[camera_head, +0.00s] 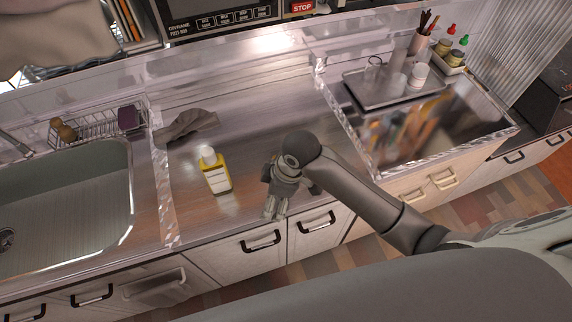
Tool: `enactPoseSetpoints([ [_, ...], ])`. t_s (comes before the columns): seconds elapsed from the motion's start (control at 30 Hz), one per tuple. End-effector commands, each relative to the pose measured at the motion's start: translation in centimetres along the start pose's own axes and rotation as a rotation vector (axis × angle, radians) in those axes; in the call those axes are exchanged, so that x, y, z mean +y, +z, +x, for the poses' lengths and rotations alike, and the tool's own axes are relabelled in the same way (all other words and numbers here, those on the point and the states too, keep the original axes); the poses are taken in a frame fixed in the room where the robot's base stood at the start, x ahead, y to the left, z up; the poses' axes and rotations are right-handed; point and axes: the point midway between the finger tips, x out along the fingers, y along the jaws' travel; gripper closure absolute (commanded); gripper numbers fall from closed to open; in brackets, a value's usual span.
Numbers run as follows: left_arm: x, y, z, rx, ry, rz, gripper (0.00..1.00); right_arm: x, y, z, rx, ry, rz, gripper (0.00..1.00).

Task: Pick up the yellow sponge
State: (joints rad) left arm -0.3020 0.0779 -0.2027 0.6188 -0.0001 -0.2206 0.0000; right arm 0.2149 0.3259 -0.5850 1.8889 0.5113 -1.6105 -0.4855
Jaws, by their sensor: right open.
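I cannot make out a clear yellow sponge. The wire rack (98,127) behind the sink holds small brownish-yellow items (64,131) at its left end, too small to identify. A dark purple block (128,118), sponge-like in shape, sits at the rack's right end. My right gripper (274,210) is open and empty, pointing down over the front part of the counter, well to the right of the rack. My left gripper is not in view.
A yellow bottle with a white cap (214,172) stands between my right gripper and the sink (62,205). A grey cloth (186,126) lies behind it. A raised ledge separates sink and counter. A tray (384,88) with cups stands at right.

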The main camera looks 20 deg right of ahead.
Motion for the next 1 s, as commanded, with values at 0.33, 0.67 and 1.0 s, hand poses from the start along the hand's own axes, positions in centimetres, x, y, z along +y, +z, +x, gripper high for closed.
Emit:
enactPoseSetpoints([
  [0.33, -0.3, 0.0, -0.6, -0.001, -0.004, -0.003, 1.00, 8.6, -0.2, -5.0, -0.197, -0.069, -0.410, 0.02],
  [0.67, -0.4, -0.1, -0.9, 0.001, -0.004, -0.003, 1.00, 11.4, 0.9, -6.6, -0.265, -0.106, -0.499, 0.02],
  [1.0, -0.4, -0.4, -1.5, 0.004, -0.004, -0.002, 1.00, 11.3, 2.1, -2.4, -0.264, -0.103, -0.500, 0.02],
])
